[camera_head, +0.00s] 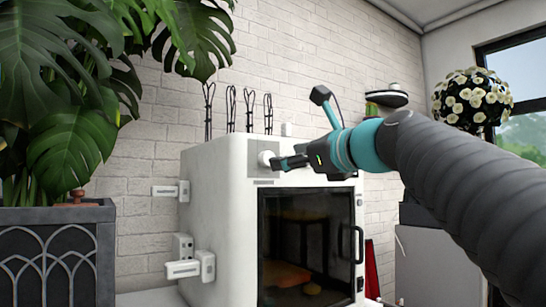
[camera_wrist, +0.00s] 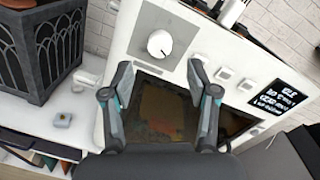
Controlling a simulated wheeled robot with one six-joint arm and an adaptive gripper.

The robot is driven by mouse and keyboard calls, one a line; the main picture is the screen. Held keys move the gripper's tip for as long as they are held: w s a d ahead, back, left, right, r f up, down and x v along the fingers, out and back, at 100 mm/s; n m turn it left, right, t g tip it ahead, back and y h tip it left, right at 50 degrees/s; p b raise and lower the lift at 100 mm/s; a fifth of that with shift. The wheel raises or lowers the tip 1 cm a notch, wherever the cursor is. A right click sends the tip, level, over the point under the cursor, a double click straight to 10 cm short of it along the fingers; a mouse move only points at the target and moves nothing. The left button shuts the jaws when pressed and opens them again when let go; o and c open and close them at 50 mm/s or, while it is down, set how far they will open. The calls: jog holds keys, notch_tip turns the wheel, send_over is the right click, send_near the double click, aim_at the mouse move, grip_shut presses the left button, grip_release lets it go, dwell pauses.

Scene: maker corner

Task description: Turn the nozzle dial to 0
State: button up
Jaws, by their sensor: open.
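The nozzle dial (camera_wrist: 160,43) is a round white knob with a dark pointer mark, on a grey square plate (camera_wrist: 146,28) on the front of a white cabinet-like machine (camera_head: 215,190). I cannot read any numbers around it. In the head view the dial (camera_head: 266,158) shows at the upper front of the machine, just left of my fingertips. My gripper (camera_head: 280,161) is open. In the wrist view my gripper (camera_wrist: 160,77) has its two fingers spread wide, with the dial ahead of and between them, apart from both. Nothing is between the fingers.
Below the dial is a dark glass door (camera_head: 305,240) with a black handle (camera_head: 358,245). White switches (camera_wrist: 223,73) sit right of the dial, near a black label (camera_wrist: 276,97). A dark planter (camera_head: 60,255) with a large plant stands at left.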

aim_at(267, 159)
jog(key=x, duration=0.6)
jog(key=shift+p, duration=0.35)
